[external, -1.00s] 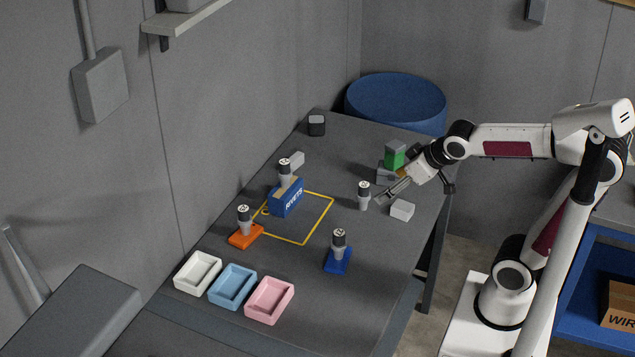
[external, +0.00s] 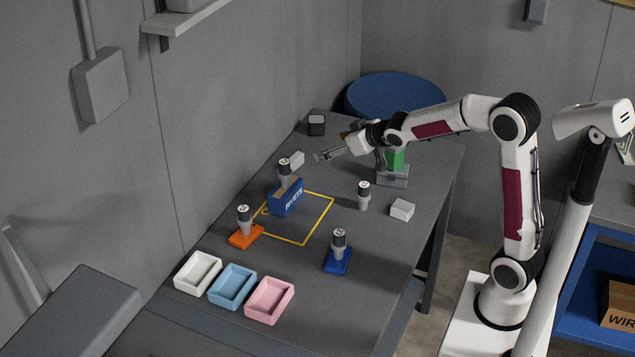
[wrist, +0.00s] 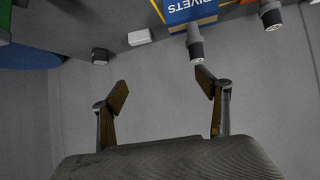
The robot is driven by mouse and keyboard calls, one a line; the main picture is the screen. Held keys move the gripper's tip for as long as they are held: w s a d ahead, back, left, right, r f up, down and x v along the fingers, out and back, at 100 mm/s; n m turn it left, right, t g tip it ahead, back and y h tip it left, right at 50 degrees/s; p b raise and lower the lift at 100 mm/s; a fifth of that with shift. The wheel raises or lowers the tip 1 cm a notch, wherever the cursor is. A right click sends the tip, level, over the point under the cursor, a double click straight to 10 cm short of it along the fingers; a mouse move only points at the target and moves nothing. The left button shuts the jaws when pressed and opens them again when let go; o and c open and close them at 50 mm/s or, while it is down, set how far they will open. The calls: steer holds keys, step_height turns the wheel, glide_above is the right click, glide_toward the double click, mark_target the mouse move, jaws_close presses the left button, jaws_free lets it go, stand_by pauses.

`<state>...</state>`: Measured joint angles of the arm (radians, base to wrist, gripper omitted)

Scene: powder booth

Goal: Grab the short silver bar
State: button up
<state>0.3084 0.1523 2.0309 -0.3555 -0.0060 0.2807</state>
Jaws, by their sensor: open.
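Two small pale silver-grey blocks lie on the dark table; I cannot tell which is the short silver bar. One silver block (external: 296,160) is near the wall, behind the blue RIVETS box (external: 286,198); it also shows in the wrist view (wrist: 140,37). The other silver block (external: 402,209) lies near the table's right edge. My gripper (external: 322,155) is open and empty, above the table just right of the block near the wall. In the wrist view its fingers (wrist: 162,84) are spread, with grey wall between them and that block further up the picture.
A grey-topped bottle (external: 285,172) stands on the RIVETS box. Other bottles stand on an orange block (external: 246,236), a blue block (external: 338,262) and the table (external: 364,195). A green block (external: 395,158) sits on a grey box (external: 393,176) below my arm. A dark block (external: 316,125) is at the far end.

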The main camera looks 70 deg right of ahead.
steer(key=w+d+f+t, duration=0.2)
steer(key=w+d+f, duration=0.5)
steer(key=w, duration=0.2)
glide_toward(293, 157)
steer(key=shift+w+d+f+n+t+y, duration=0.15)
steer(key=shift+w+d+f+t+y, duration=0.1)
steer(key=shift+w, duration=0.2)
steer(key=shift+w+d+f+n+t+y, duration=0.15)
steer(key=shift+w+d+f, duration=0.05)
steer(key=shift+w, duration=0.3)
steer(key=shift+w, duration=0.1)
steer(key=shift+x, duration=1.2)
steer(key=shift+w+f, duration=0.1)
steer(key=shift+f, duration=0.05)
steer(key=shift+x, duration=2.45)
steer(key=shift+d+f, duration=0.1)
steer(key=shift+f, duration=0.1)
steer(key=c, duration=1.4)
